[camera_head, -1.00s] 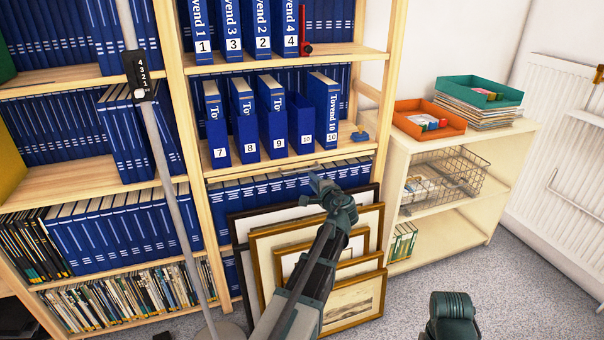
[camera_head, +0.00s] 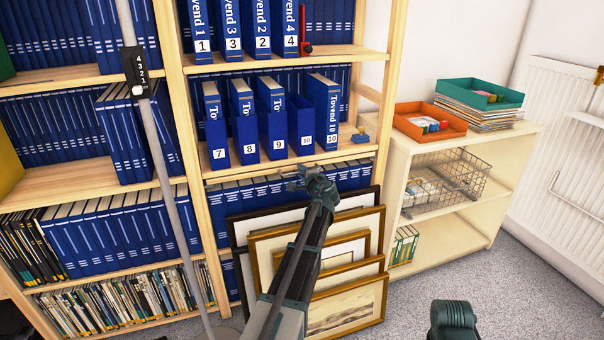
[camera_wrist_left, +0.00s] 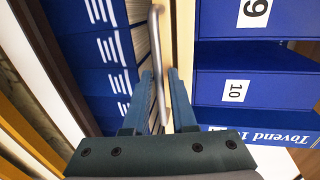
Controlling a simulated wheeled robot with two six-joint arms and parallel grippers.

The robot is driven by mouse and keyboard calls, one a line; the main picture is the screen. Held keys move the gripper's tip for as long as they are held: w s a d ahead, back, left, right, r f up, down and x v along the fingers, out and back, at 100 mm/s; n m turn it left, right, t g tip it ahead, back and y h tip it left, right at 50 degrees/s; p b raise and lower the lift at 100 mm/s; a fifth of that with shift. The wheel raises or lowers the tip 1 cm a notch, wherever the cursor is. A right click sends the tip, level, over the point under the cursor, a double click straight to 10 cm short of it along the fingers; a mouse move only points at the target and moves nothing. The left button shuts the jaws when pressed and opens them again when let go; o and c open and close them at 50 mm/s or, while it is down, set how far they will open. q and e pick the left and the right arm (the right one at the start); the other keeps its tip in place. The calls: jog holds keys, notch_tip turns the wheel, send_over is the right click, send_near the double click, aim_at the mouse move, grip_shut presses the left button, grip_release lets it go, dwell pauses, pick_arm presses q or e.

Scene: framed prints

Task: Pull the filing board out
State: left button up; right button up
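The filing board appears to be the pale wood strip (camera_head: 236,173) at the shelf edge under the numbered blue binders. It also shows in the left wrist view (camera_wrist_left: 184,35), with a thin grey bar handle (camera_wrist_left: 155,45) along it. My left gripper (camera_head: 293,182) is at the front of this edge. In the left wrist view its two fingers (camera_wrist_left: 160,78) are apart, on either side of the bar. Whether they touch the bar is unclear. My right gripper is out of view; only a dark part of my right arm shows at the bottom.
Framed prints (camera_head: 345,310) lean against the bookcase below my left arm. Blue binders (camera_head: 220,150) stand above the board, and more fill the shelf below. A low cabinet (camera_head: 460,230) with an orange tray (camera_head: 430,121) and wire basket stands right. Carpet is bare in front of it.

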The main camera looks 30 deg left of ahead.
pick_arm(q)
jog(key=shift+c, duration=0.3)
grip_shut()
jog(key=shift+d, duration=0.1)
dwell(1.0)
